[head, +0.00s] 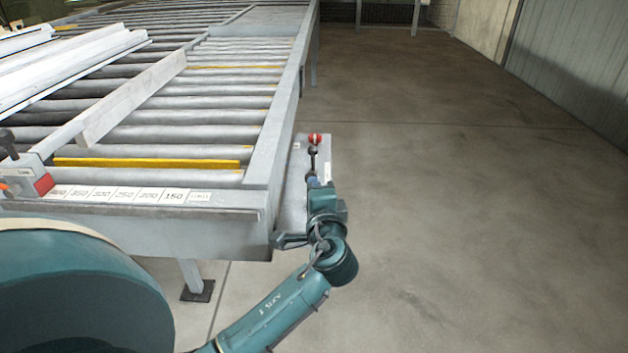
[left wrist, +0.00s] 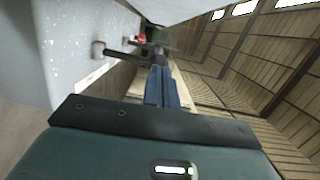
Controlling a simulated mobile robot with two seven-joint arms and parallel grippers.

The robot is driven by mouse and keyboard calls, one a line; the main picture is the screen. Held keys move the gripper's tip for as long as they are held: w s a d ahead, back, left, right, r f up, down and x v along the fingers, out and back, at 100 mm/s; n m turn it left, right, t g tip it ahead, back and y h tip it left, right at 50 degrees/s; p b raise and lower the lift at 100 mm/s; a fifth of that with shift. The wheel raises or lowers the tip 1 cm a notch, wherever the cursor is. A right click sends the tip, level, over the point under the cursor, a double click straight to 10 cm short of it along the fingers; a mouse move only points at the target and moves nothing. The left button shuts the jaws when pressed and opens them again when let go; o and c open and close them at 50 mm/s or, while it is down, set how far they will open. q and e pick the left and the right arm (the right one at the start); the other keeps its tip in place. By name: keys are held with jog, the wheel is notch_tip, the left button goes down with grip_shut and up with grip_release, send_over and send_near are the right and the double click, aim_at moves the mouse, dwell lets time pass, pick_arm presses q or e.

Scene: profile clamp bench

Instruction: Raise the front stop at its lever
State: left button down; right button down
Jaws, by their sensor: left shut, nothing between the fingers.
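A lever with a red knob (head: 315,139) and a dark shaft stands on a grey plate at the right side of the roller bench. The red knob also shows in the left wrist view (left wrist: 140,39), just beyond the fingertips. My left gripper (head: 314,181) is just on the near side of the lever; its fingers are shut and empty, also seen in the left wrist view (left wrist: 160,72). I cannot tell whether they touch the lever. A yellow bar (head: 146,163) runs across the near end of the rollers. My right gripper is out of view.
The bench's side rail (head: 282,115) runs close left of my left gripper. White profiles (head: 60,65) lie on the rollers at left. A clamp-like block with a red face (head: 44,184) sits by the number scale (head: 120,193). The floor at right (head: 470,200) is clear.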

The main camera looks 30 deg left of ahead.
aim_at(315, 175)
pick_arm(q)
jog(key=shift+w+a+r, duration=0.3)
jog(key=shift+w+a, duration=0.1)
jog(key=shift+w, duration=0.2)
jog(key=shift+w+a+r+p, duration=0.15)
jog(key=shift+w+a, duration=0.2)
jog(key=shift+w, duration=0.2)
jog(key=shift+w+a+r+p, duration=0.15)
jog(key=shift+w+a, duration=0.2)
jog(key=shift+w, duration=0.2)
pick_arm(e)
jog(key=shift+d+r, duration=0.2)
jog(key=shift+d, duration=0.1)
pick_arm(q)
jog(key=shift+w+a, duration=0.1)
jog(key=shift+w, duration=0.05)
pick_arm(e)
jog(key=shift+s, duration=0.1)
